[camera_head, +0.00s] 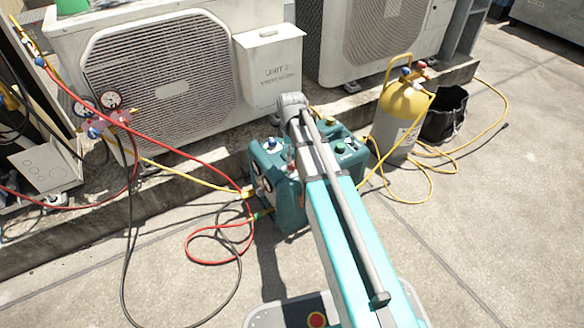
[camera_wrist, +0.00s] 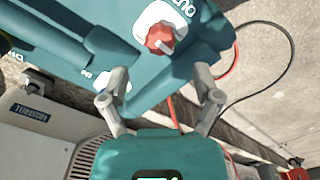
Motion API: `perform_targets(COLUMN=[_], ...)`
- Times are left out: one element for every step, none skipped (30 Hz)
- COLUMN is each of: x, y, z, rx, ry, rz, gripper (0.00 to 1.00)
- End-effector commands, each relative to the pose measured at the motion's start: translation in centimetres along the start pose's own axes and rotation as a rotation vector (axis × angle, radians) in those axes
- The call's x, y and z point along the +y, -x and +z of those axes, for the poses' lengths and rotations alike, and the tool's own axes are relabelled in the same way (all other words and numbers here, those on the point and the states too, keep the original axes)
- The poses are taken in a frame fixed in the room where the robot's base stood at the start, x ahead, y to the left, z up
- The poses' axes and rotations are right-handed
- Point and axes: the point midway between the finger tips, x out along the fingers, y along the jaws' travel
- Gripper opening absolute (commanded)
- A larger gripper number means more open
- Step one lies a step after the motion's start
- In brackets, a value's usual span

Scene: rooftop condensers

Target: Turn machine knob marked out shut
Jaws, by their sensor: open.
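The teal machine (camera_head: 268,172) stands on the ground beside the ledge in the head view, partly hidden behind my arm. In the wrist view, its teal body (camera_wrist: 95,30) fills the top. A red knob (camera_wrist: 158,37) sits on a white plate there, with lettering beside it that seems to read OUT, upside down and cut by the edge. My gripper (camera_wrist: 160,97) is open and empty. Its two grey fingers are apart, below the knob in the picture and not touching it.
A yellow-topped cylinder (camera_head: 399,112) and a black bucket (camera_head: 444,115) stand right of the machine. Red, yellow and black hoses (camera_head: 215,248) loop over the ground at left. Condenser units (camera_head: 160,85) stand behind on a ledge. The concrete at right is mostly clear.

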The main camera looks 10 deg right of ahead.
Motion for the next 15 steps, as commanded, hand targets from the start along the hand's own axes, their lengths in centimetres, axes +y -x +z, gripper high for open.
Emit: perform_targets(x=[0.0, 0.0, 0.0, 0.0, 0.0, 0.0, 0.0, 0.0, 0.0, 0.0, 0.0, 0.0, 0.0, 0.0, 0.0], y=[-0.8, -1.1, -1.4, -1.6, -1.9, -2.2, -2.4, -2.6, -2.9, -3.2, -3.4, -3.7, -3.9, -4.2, -4.4], z=[0.0, 0.0, 0.0, 0.0, 0.0, 0.0, 0.0, 0.0, 0.0, 0.0, 0.0, 0.0, 0.0, 0.0, 0.0], rx=[0.0, 0.0, 0.0, 0.0, 0.0, 0.0, 0.0, 0.0, 0.0, 0.0, 0.0, 0.0, 0.0, 0.0, 0.0], ry=[0.0, 0.0, 0.0, 0.0, 0.0, 0.0, 0.0, 0.0, 0.0, 0.0, 0.0, 0.0, 0.0, 0.0, 0.0], rz=[0.0, 0.0, 0.0, 0.0, 0.0, 0.0, 0.0, 0.0, 0.0, 0.0, 0.0, 0.0, 0.0, 0.0, 0.0], gripper=[0.81, 0.81, 0.81, 0.81, 0.81, 0.81, 0.81, 0.81, 0.81, 0.81, 0.81, 0.81, 0.81, 0.81, 0.81])
